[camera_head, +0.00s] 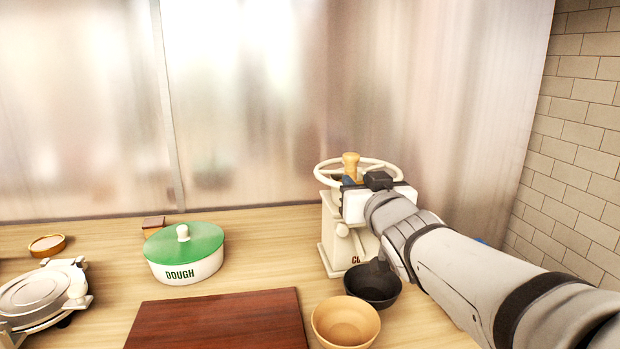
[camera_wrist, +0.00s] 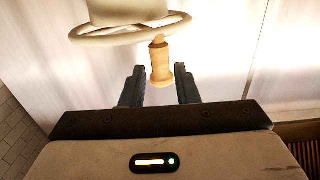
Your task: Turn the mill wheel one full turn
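The cream mill (camera_head: 333,232) stands upright on the counter, with part of its front lettering hidden behind my arm. Its cream wheel (camera_head: 325,176) lies flat on top and carries an upright wooden knob (camera_head: 351,163). My gripper (camera_head: 350,184) is at the near side of the wheel, by the knob. In the wrist view the wheel (camera_wrist: 100,40) and the wooden knob (camera_wrist: 160,62) show. The two dark fingers of my gripper (camera_wrist: 160,88) are apart, one on each side of the knob's end, with gaps showing. The gripper is open around the knob and not closed on it.
A black bowl (camera_head: 373,287) and a tan bowl (camera_head: 346,322) stand in front of the mill. A dark red board (camera_head: 220,322), a green-lidded dough pot (camera_head: 186,270) and a white press (camera_head: 38,295) are to the left. A brick wall (camera_head: 578,140) rises at right.

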